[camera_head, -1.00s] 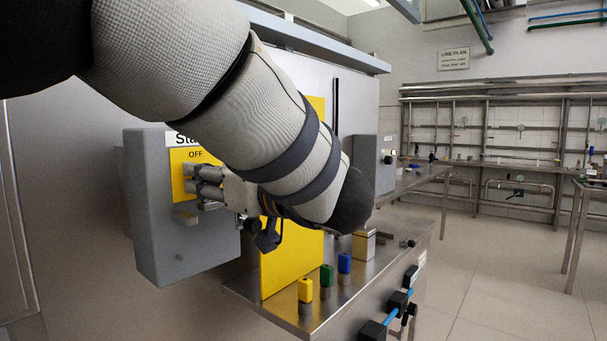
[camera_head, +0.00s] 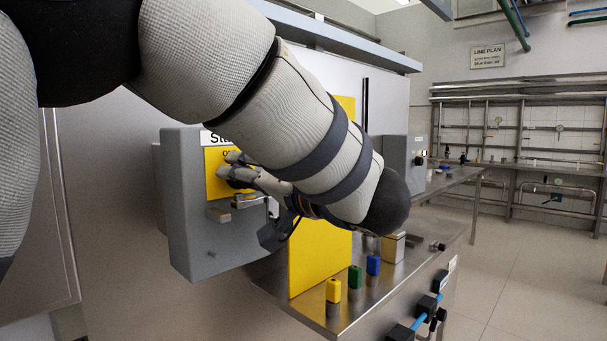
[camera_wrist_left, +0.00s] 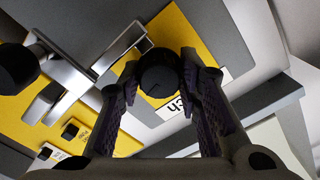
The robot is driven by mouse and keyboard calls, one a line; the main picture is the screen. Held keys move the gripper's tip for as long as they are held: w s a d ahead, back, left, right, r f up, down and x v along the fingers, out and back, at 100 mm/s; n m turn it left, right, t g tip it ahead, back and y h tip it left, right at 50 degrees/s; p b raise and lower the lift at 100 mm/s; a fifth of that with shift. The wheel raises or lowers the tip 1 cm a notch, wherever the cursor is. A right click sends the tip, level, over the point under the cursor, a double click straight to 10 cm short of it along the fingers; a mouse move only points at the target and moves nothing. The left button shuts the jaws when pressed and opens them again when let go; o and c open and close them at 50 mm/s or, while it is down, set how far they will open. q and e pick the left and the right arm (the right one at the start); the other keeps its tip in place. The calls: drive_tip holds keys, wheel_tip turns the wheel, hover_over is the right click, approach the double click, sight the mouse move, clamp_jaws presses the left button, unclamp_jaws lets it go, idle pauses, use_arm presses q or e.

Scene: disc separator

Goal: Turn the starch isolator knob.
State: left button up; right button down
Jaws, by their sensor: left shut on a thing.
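The starch isolator is a grey box (camera_head: 190,237) with a yellow plate (camera_head: 217,190) on its face, left of centre in the head view. A partly hidden white label tops the plate. My left gripper (camera_head: 234,172) is at this plate, its fingers tilted. In the left wrist view, the round dark knob (camera_wrist_left: 158,80) sits between the two fingertips of my left gripper (camera_wrist_left: 158,88), which is shut on it. The yellow plate and a white label ending in "ch" show behind it. In the head view the fingers largely hide the knob. My right gripper is not in view.
Below the plate a metal latch (camera_head: 219,215) juts from the box. Right of it stands a yellow panel (camera_head: 310,262) on a steel bench (camera_head: 268,284) with yellow (camera_head: 333,291), green (camera_head: 355,277) and blue (camera_head: 373,265) blocks. Open floor lies at the right.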

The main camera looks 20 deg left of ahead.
use_arm(q)
drive_tip(key=shift+m, duration=1)
drive_tip(key=o, duration=1.1)
drive_tip(key=shift+a, duration=0.1)
drive_tip(key=shift+o, duration=0.2)
drive_tip(key=shift+f, duration=0.15)
